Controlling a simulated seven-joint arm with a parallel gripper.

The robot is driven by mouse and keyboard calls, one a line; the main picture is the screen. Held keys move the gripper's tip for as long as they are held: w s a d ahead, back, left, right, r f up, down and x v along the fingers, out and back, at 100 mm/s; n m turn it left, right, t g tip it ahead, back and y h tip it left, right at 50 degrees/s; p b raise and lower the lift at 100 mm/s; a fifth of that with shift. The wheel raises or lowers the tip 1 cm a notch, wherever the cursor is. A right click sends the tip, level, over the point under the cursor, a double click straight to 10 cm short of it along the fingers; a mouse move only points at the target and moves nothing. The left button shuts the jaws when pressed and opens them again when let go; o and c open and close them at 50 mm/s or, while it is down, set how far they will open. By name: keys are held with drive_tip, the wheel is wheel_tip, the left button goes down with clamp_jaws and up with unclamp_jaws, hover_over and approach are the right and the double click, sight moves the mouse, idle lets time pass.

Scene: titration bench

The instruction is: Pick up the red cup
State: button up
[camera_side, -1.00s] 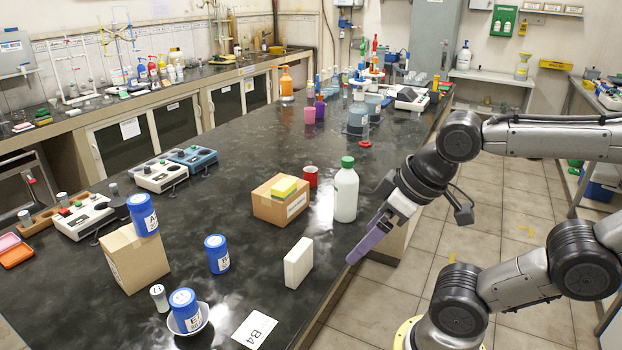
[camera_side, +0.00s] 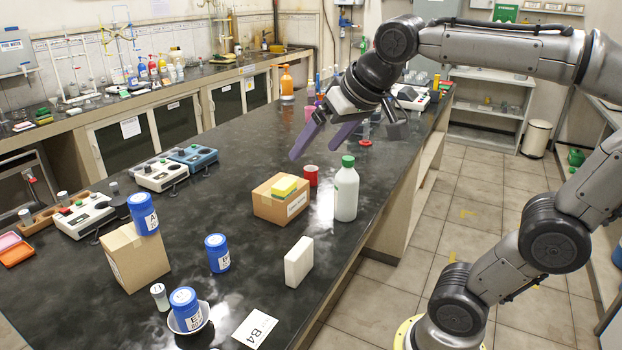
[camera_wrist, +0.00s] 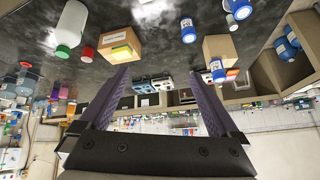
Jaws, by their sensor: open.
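The red cup (camera_side: 311,176) stands on the black bench between the cardboard box and the white bottle. In the wrist view the red cup (camera_wrist: 88,53) shows at the upper left, beside the bottle's green cap. My gripper (camera_side: 318,148) is open and empty, with its two purple fingers spread apart. It hangs above the bench near the cup, and in the side picture the fingertips appear just above the cup. In the wrist view my gripper's fingers (camera_wrist: 160,75) point away from me, with the cup outside them to the left.
A white bottle with a green cap (camera_side: 346,190) stands close to the right of the cup. A cardboard box (camera_side: 268,208) with yellow sponges (camera_side: 285,187) on top stands to its left. A white block (camera_side: 299,262) and blue jars (camera_side: 217,254) stand nearer the front. The bench behind the cup has clear room.

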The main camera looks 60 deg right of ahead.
drive_tip(key=w+d+r+m+h, duration=0.2)
drive_tip(key=w+d+m, duration=0.2)
drive_tip(key=w+d, duration=0.8)
drive_tip(key=m+g, duration=0.4)
drive_tip(key=g, duration=0.1)
hover_over(311, 174)
drive_tip(key=s+a, duration=0.1)
drive_tip(key=a, duration=0.2)
wheel_tip(311, 174, down, 22)
drive_tip(key=x, duration=0.7)
drive_tip(key=shift+s+d, duration=0.1)
drive_tip(key=shift+d, duration=0.15)
drive_tip(key=shift+h, duration=0.3)
drive_tip(key=shift+x, duration=2.9)
drive_tip(key=shift+d+r, duration=0.1)
drive_tip(key=shift+d, duration=0.1)
